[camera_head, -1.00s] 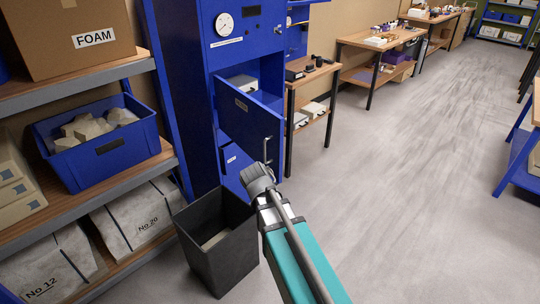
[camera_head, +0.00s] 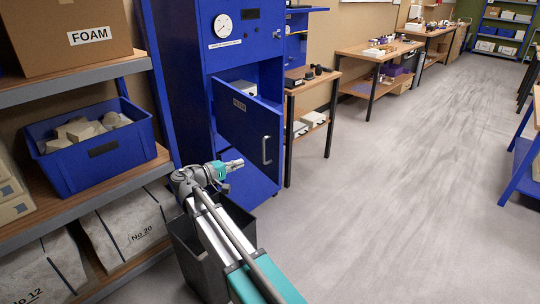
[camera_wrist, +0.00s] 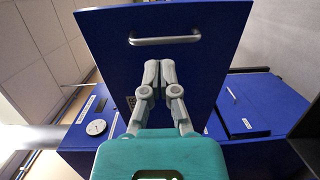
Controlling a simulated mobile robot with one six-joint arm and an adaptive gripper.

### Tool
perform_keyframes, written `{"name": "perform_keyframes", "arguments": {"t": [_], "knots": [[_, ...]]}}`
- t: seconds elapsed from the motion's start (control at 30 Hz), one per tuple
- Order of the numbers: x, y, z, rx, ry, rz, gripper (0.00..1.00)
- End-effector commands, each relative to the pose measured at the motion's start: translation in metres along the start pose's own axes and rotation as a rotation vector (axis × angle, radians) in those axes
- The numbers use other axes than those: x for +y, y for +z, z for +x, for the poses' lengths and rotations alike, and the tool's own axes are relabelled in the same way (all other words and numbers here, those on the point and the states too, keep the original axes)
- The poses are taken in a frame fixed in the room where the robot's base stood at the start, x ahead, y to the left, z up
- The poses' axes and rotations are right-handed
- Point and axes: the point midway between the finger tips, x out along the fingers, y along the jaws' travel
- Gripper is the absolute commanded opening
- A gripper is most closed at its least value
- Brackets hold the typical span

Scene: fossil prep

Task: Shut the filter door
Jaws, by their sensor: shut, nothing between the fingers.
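The filter door (camera_head: 246,125) is a blue panel with a silver handle (camera_head: 267,150), and it stands open on the blue cabinet (camera_head: 204,62). It hinges on its left side, and the compartment behind it shows above its top edge. My gripper (camera_head: 238,163) is low in front of the door and to the left of the handle. In the wrist view the door (camera_wrist: 205,62) fills the upper middle, with its handle (camera_wrist: 165,40) beyond the fingertips. My gripper (camera_wrist: 159,65) is shut and empty there, pointing at the door face. I cannot tell whether it touches the door.
A dark bin (camera_head: 184,236) stands below my arm. A shelf on the left holds a blue crate (camera_head: 85,168) and a FOAM box (camera_head: 80,32). A wooden table (camera_head: 308,80) stands right of the cabinet. The floor (camera_head: 400,200) to the right is clear.

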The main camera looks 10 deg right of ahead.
Motion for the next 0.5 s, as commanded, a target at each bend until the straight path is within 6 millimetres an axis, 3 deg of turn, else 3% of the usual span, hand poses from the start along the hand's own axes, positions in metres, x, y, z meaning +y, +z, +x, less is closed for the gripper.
{"name": "perform_keyframes", "arguments": {"t": [0.5], "knots": [[0.0042, -0.0057, -0.0053, 0.008, 0.035, 0.000, 0.00]]}}
